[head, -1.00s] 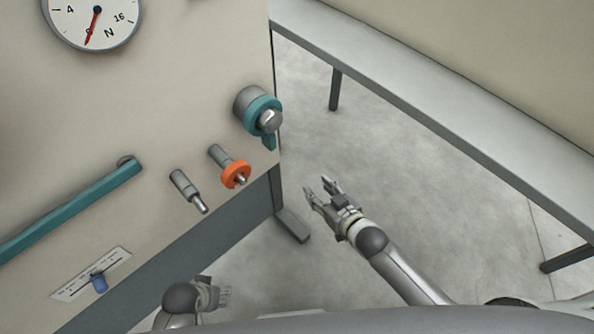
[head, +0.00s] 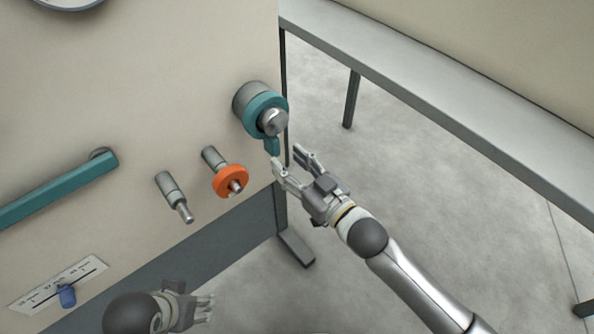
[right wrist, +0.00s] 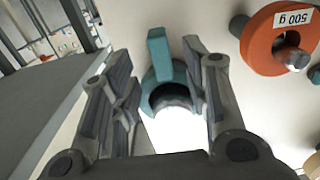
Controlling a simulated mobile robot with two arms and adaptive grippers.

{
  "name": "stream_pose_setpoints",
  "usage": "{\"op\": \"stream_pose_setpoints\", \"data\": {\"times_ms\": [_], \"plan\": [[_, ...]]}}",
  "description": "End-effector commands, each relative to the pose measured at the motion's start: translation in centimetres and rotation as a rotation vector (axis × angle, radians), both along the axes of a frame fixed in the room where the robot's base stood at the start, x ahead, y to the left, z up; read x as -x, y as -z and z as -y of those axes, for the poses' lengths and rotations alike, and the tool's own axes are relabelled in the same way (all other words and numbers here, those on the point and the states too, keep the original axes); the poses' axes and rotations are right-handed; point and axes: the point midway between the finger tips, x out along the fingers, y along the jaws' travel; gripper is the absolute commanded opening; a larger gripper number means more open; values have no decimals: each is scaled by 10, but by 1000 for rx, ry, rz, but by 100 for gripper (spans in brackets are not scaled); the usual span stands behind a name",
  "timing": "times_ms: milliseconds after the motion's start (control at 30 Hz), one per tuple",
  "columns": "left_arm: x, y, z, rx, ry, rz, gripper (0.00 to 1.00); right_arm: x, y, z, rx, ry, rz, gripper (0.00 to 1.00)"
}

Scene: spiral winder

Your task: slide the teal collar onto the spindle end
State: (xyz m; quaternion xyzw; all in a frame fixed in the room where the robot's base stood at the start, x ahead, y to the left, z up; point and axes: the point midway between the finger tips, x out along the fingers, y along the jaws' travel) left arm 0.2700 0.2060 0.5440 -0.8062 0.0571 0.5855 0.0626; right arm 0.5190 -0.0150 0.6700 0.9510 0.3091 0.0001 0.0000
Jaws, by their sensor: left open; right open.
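The teal collar (head: 251,122) is a ring with a short tab hanging down. It sits around the silver spindle end (head: 273,121), in front of a grey round housing (head: 247,97) on the machine's panel. In the right wrist view the collar (right wrist: 160,74) lies ahead between the fingers, its tab pointing up. My right gripper (head: 287,158) is open, just below and right of the collar by the tab. I see no finger closed on it. My left gripper (head: 208,312) is open and empty, low at the bottom of the head view.
An orange ring (head: 230,181) hangs on a peg left of the collar; its label reads 500 g in the wrist view. A bare peg (head: 174,195) is further left. A teal bar handle (head: 55,190) and blue slider (head: 67,295) are on the panel. Open floor lies right.

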Motion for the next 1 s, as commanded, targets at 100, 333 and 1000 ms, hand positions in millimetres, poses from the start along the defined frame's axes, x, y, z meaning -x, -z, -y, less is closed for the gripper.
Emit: {"op": "stream_pose_setpoints", "data": {"times_ms": [100,333,1000], "plan": [[0,13,0,0,0,-3,58,-13,3,-10,0,-1,2,43],[0,13,0,0,0,-2,58,-35,-1,-25,-1,0,0,43],[-1,13,0,0,0,-1,58,-51,0,-38,0,0,0,40]]}}
